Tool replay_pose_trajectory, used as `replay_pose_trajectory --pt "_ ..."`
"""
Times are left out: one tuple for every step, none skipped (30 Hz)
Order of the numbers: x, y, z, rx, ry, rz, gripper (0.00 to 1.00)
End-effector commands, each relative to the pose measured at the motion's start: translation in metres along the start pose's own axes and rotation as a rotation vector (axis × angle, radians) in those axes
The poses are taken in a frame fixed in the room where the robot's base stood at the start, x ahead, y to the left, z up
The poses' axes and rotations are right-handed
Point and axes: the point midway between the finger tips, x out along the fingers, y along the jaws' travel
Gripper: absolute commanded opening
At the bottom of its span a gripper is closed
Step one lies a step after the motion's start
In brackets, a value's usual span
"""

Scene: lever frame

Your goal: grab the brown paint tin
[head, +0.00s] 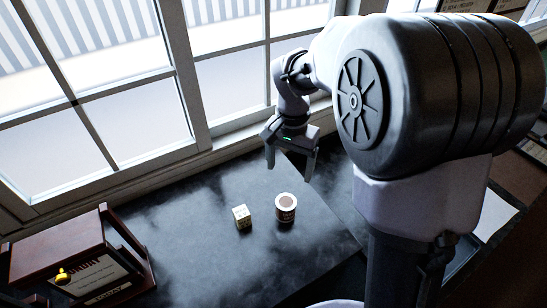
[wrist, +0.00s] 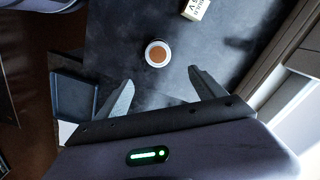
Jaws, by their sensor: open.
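The brown paint tin (head: 286,208) stands upright on the dark table, with a brown top inside a pale rim. It also shows in the wrist view (wrist: 157,54), seen from above, ahead of the fingertips and between their lines. My gripper (head: 291,173) is open and empty, above the table and behind the tin in the head view. In the wrist view, both fingers of my gripper (wrist: 160,75) are spread apart and do not touch the tin.
A small cream block (head: 241,216) with dark markings sits just left of the tin; it also shows in the wrist view (wrist: 195,9). A dark wooden box (head: 68,257) stands at the left. Windows (head: 120,100) line the back. The table between is clear.

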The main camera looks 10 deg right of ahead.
Motion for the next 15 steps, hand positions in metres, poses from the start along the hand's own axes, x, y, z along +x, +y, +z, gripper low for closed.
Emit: replay_pose_trajectory --pt "0.017 0.001 0.001 -0.001 -0.005 0.004 0.79" --pt "0.027 0.001 0.002 -0.001 -0.005 0.003 0.79" --pt "0.040 0.001 0.002 0.000 -0.005 0.003 0.79" --pt "0.050 0.001 0.002 -0.001 -0.005 0.003 0.79" --pt "0.059 0.001 0.002 -0.002 -0.005 0.003 0.79" --pt "0.071 0.001 0.002 -0.001 -0.005 0.002 0.79" --pt "0.080 0.001 0.003 -0.001 -0.005 0.003 0.79" --pt "0.087 0.001 0.003 -0.001 -0.005 0.003 0.79" --pt "0.096 0.001 0.003 -0.002 -0.004 0.002 0.79" --pt "0.102 0.001 0.002 -0.001 -0.003 0.001 0.79" --pt "0.106 0.001 0.003 -0.001 -0.003 0.001 0.79" --pt "0.111 0.001 0.002 -0.001 -0.002 0.000 0.79" --pt "0.113 0.001 0.002 -0.001 -0.002 0.000 0.79" --pt "0.116 0.001 0.003 -0.001 -0.002 0.001 0.79" --pt "0.121 0.001 0.004 -0.002 -0.002 0.001 0.79"
